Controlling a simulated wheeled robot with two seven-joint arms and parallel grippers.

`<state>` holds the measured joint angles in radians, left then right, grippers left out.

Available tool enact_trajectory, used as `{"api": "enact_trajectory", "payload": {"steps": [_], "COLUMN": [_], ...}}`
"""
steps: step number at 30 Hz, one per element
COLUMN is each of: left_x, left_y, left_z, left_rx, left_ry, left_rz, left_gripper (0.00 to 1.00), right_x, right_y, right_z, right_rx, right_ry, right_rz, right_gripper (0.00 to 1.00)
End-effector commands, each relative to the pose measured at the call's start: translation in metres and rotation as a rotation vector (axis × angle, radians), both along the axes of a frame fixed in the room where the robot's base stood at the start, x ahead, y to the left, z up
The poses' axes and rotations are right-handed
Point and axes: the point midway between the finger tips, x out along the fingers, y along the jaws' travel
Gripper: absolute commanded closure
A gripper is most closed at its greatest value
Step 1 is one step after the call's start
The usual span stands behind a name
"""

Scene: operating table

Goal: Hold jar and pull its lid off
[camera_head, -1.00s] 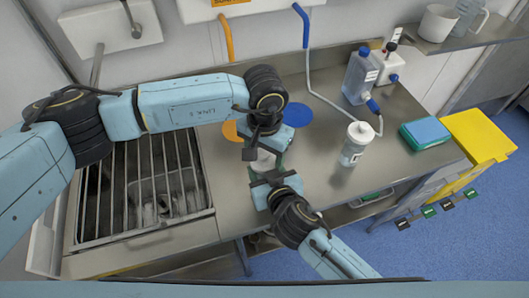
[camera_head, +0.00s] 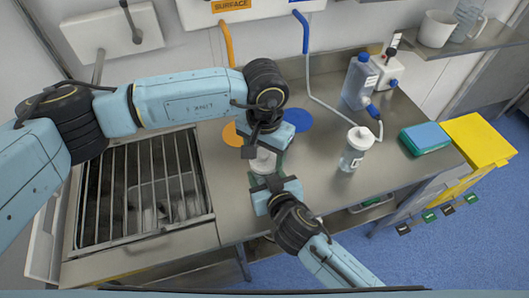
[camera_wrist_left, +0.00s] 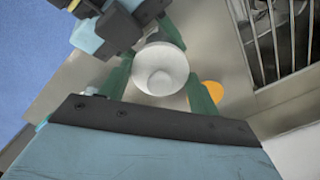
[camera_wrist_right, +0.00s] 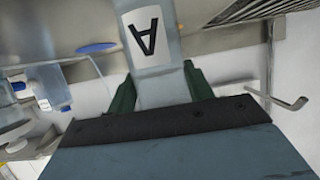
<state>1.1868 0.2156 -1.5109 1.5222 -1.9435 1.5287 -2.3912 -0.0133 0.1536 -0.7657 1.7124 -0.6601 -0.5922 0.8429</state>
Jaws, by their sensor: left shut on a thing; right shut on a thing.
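A clear jar with a black letter A on a white label shows in the right wrist view (camera_wrist_right: 147,45). My right gripper (camera_head: 268,182) is shut on this jar, its green fingers on either side of it. My left gripper (camera_head: 262,150) comes from above and is shut on the round white lid (camera_wrist_left: 160,68). In the head view, the lid (camera_head: 263,162) shows as a pale patch between the two grippers, which mostly hide the jar. I cannot tell whether the lid and jar are touching or apart.
A white-capped canister (camera_head: 353,152) stands to the right on the steel counter (camera_head: 325,180). A blue-capped bottle (camera_head: 359,82) stands behind it. A barred basin (camera_head: 150,190) lies left. Orange and blue discs (camera_head: 298,117) lie behind the grippers.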

Motion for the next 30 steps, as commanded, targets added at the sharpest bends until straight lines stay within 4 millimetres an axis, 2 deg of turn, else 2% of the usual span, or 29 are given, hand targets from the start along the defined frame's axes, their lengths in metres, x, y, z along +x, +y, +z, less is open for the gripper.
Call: {"api": "enact_trajectory", "payload": {"steps": [7, 15, 16, 18, 21, 30], "left_x": [0.001, 0.0, 0.0, 0.0, 0.0, 0.0], "left_y": [0.0, 0.0, 0.0, 0.0, 0.0, 0.0], "left_z": [0.031, 0.036, 0.036, 0.036, 0.036, 0.036], "left_rx": [-0.001, 0.0, -0.001, -0.001, -0.001, 0.0], "left_ry": [-0.003, 0.0, -0.001, -0.001, -0.001, 0.0], "left_rz": [-0.001, 0.0, 0.0, 0.0, 0.0, 0.0], "left_gripper": [0.65, 0.65, 0.65, 0.65, 0.65, 0.65], "right_x": [0.0, 0.0, 0.0, 0.0, 0.0, -0.001], "right_y": [0.0, 0.0, 0.0, 0.0, 0.0, 0.0], "right_z": [0.0, 0.0, 0.0, 0.0, 0.0, 0.0], "right_rx": [0.0, 0.0, 0.0, 0.0, 0.0, 0.0], "right_ry": [0.001, 0.001, 0.001, 0.001, 0.001, 0.001], "right_rz": [0.0, 0.0, 0.0, 0.0, 0.0, 0.0], "right_gripper": [0.9, 0.9, 0.46, 0.37, 0.24, 0.23]}}
